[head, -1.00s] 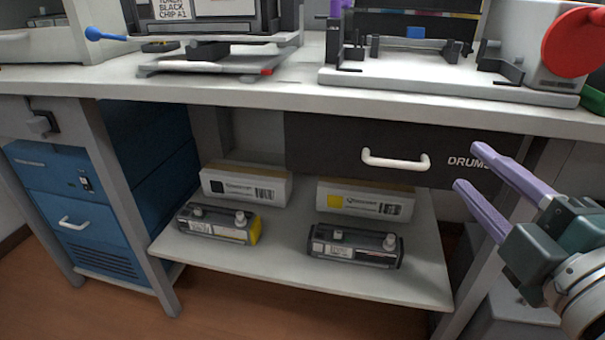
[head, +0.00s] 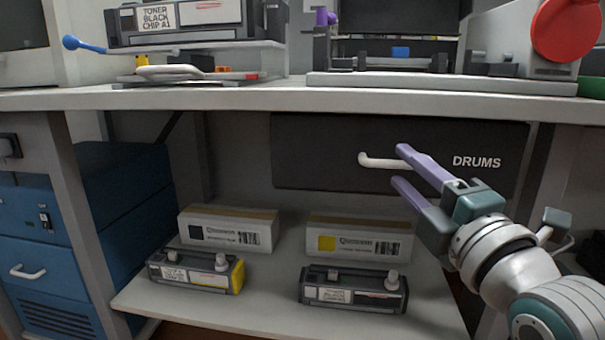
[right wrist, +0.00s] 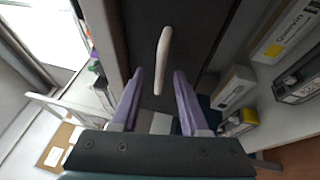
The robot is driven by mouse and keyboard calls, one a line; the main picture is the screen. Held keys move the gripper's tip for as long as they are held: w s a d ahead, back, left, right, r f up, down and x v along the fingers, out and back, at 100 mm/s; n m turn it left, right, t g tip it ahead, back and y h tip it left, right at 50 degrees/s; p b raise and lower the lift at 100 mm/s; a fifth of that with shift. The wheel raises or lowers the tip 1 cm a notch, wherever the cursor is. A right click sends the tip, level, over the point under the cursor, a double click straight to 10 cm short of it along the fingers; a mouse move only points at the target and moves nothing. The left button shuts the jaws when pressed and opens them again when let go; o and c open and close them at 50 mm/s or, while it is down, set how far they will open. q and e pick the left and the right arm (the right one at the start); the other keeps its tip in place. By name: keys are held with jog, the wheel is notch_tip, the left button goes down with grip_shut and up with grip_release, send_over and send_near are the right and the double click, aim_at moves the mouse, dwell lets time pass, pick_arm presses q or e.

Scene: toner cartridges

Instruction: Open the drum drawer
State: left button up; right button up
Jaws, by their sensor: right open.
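The drum drawer (head: 310,150) is a dark panel under the bench top, lettered DRUMS, and it looks closed. Its pale bar handle (head: 376,161) is on the front, with its right end hidden behind my right gripper. My right gripper (head: 399,165) has purple fingers, open and empty, in front of the handle's right part. In the right wrist view the handle (right wrist: 163,60) stands ahead of the open fingertips (right wrist: 159,73), lined up with the gap between them. I cannot tell whether they touch it. My left gripper is not in view.
Below the drawer, a shelf (head: 270,290) holds two boxes (head: 228,229) (head: 358,236) and two toner cartridges (head: 195,270) (head: 353,289). A blue cabinet (head: 35,240) stands at left. The bench top (head: 250,97) carries fixtures and a red disc (head: 566,28).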

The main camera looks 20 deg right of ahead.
jog(key=shift+w+r, duration=0.1)
jog(key=shift+w, duration=0.5)
grip_shut()
dwell(1.1)
